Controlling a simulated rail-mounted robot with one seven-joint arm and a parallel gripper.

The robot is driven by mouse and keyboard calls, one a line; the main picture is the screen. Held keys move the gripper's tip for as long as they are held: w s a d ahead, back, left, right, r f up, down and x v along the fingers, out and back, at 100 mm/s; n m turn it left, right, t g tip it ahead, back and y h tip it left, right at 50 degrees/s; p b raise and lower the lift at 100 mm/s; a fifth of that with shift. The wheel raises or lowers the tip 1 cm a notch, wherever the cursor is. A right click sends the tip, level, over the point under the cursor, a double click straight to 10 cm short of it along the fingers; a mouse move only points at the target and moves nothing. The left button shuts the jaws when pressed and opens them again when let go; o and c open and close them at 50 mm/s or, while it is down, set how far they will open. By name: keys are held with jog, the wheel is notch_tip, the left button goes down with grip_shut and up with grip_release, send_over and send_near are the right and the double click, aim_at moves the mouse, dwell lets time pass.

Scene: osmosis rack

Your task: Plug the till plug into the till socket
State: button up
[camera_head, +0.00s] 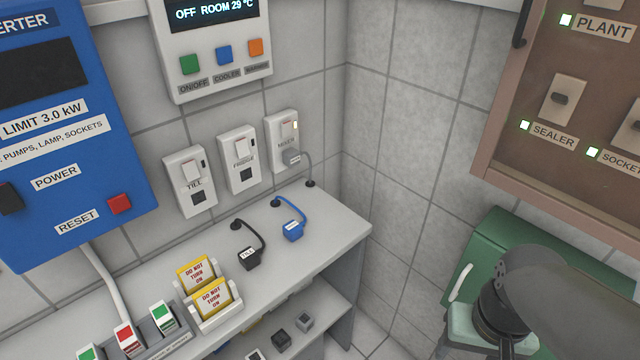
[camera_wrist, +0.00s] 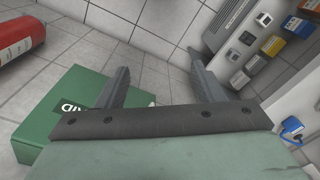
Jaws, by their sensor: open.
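The till plug (camera_head: 250,260) is a black plug with a white label, lying on the pale bench top at the end of a short black cord. The till socket (camera_head: 190,182) is a white wall plate with a rocker switch and a dark outlet, left of two similar plates; its outlet looks empty. My gripper (camera_wrist: 160,78) is open in the wrist view, with nothing between its two grey fingers. It is away from the bench, low at the right in the head view, where its fingertips are hidden or out of frame.
A blue plug (camera_head: 293,231) lies right of the till plug. A grey plug (camera_head: 292,157) sits at the mixer socket. Yellow "do not turn on" tags (camera_head: 213,299) stand in front. A brown panel (camera_head: 490,150) and green box (camera_head: 490,250) are right; a red extinguisher (camera_wrist: 22,38) also shows.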

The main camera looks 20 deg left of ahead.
jog(key=w+a+r+n, duration=0.35)
jog(key=w+a, duration=0.25)
jog(key=w, duration=0.3)
notch_tip(320, 180, up, 2)
jog(key=r+n, duration=0.1)
jog(key=n, duration=0.7)
send_over(249, 255)
jog(key=shift+a+f, duration=0.1)
jog(key=shift+f, duration=0.15)
jog(key=shift+f, duration=0.1)
notch_tip(249, 255, down, 12)
jog(key=shift+f+p, duration=0.1)
jog(key=shift+p, duration=0.25)
